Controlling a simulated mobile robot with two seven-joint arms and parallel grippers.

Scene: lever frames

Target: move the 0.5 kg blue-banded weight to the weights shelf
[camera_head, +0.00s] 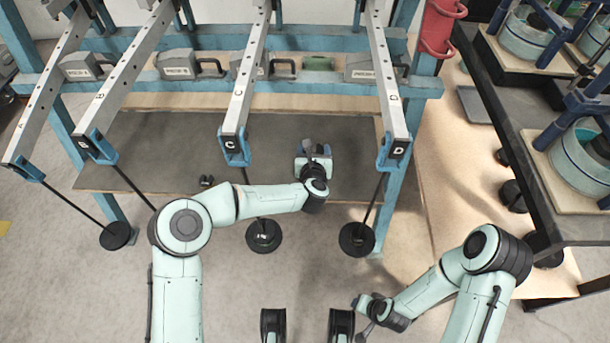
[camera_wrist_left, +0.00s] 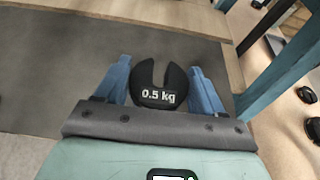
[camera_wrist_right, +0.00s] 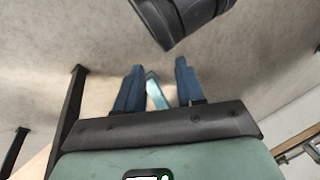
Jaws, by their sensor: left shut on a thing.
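The 0.5 kg weight (camera_wrist_left: 155,84) is a black slotted disc with white "0.5 kg" lettering, in the left wrist view. No blue band can be made out on it. My left gripper (camera_head: 314,147) is shut on it, with one blue finger on each side, above the dark grey board (camera_head: 150,150) under the lever frame. The gripper mostly hides the weight in the head view. My right gripper (camera_head: 364,306) is low at the front right. Its fingers (camera_wrist_right: 157,80) stand apart with no weight between them. I cannot tell for sure which surface is the weights shelf.
Levers, C (camera_head: 242,95) and D (camera_head: 388,90) among them, slope over the board. Black weights hang below, one (camera_head: 357,239) near my left forearm. At right, a dark bench (camera_head: 545,130) stands over a pale wooden surface (camera_head: 455,190) with black weights (camera_head: 513,195).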

